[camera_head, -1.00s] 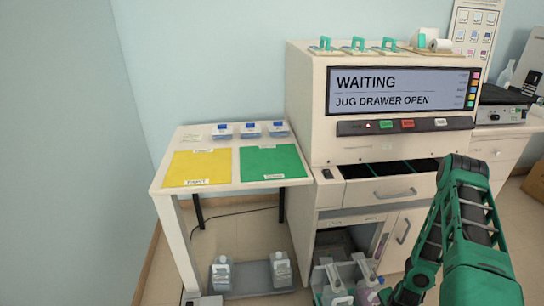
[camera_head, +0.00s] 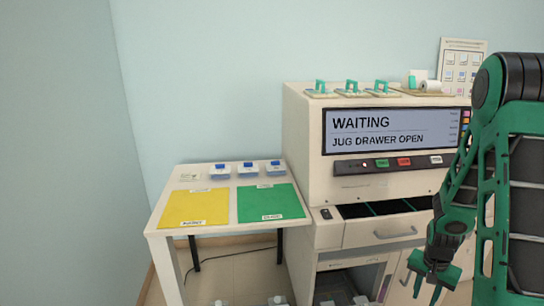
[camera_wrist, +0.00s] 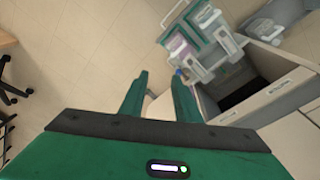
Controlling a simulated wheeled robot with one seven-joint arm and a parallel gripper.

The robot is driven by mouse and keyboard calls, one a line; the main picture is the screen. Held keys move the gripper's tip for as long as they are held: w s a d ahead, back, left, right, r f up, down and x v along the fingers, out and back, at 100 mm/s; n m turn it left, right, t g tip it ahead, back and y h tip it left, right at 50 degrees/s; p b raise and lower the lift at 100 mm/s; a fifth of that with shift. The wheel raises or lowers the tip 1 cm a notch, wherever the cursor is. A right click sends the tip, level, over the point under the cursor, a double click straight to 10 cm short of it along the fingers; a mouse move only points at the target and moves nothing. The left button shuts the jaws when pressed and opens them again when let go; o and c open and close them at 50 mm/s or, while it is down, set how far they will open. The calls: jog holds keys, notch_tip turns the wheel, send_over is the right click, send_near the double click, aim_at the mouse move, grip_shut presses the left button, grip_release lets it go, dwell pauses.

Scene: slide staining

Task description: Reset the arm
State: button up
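My green arm stands at the right of the head view, with my gripper (camera_head: 427,284) hanging low in front of the staining machine (camera_head: 310,185). In the wrist view my gripper's two fingers (camera_wrist: 160,98) are apart with nothing between them. The machine's screen (camera_head: 390,130) reads "WAITING" and "JUG DRAWER OPEN". Beyond the fingers, the wrist view shows the pulled-out jug drawer (camera_wrist: 190,68) with jugs (camera_wrist: 205,25) in it. My arm hides part of the machine's right side.
A white side table (camera_head: 160,222) at the left holds a yellow mat (camera_head: 195,207), a green mat (camera_head: 268,202) and three blue-lidded containers (camera_head: 248,169). An upper drawer (camera_head: 375,233) of the machine is partly open. Chair wheels (camera_wrist: 8,90) show at the wrist view's left edge.

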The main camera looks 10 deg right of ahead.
jog(key=s+a+r+n, duration=0.15)
jog(key=s+r, duration=0.25)
jog(key=r, duration=0.5)
jog(key=s+a+r+n, duration=0.1)
jog(key=s+a+r, duration=0.2)
jog(key=s+r, duration=0.35)
jog(key=s+a+r+n+y, duration=0.1)
jog(key=s+a+r, duration=0.6)
jog(key=s+r, duration=0.3)
jog(key=shift+s+n+y, duration=0.25)
jog(key=shift+n+y, duration=0.05)
jog(key=shift+n, duration=0.05)
jog(key=shift+r, duration=0.1)
jog(key=shift+w+d+f, duration=0.1)
jog(key=shift+w+f, duration=0.15)
jog(key=shift+w, duration=0.4)
